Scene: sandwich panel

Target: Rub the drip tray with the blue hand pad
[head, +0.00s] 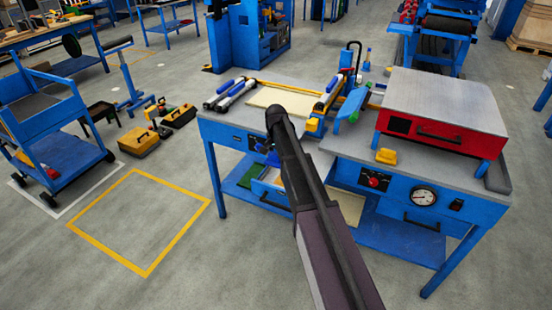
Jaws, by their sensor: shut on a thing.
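My arm reaches up from the bottom edge to its dark rounded joint in front of the workbench. My gripper is hidden behind the arm, so its jaws do not show. A small bright blue piece (272,158) shows just left of the arm, at the bench front; it looks like the blue hand pad, but it is partly covered. Below it, a shallow blue-edged tray with a pale inside (268,191) sticks out under the bench top, and looks like the drip tray. The arm covers its middle. I cannot tell whether the blue piece touches it.
The bench top (235,117) holds blue-ended rollers (232,96), a pale sheet (285,100) and a red-and-grey press (443,112). A yellow block (386,156) sits near its front edge. A blue cart (50,130) stands at left. The yellow-outlined floor (140,222) is clear.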

